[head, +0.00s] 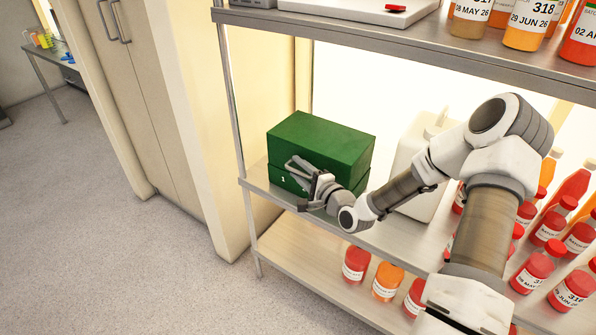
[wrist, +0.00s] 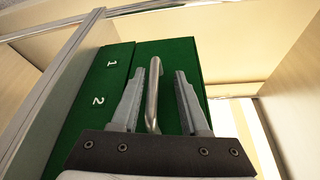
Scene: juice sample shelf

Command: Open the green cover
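The green cover (head: 322,140) sits closed on top of a green box (head: 284,180) on the middle shelf. In the wrist view the cover (wrist: 185,54) carries a metal bar handle (wrist: 153,100), and the box front (wrist: 100,85) beside it is marked 1 and 2. A thin seam parts cover and box. My gripper (head: 297,173) is at the front of the box. In the wrist view my gripper (wrist: 168,68) is open, its fingers on either side of the handle. The handle lies closer to the left finger; whether they touch is unclear.
A white jug (head: 410,170) stands right of the box, partly behind my arm. Red and orange bottles fill the shelf's right side, and several stand on the lower shelf (head: 300,255). The upper shelf (head: 340,27) runs above the box. A metal post (head: 240,130) stands at left.

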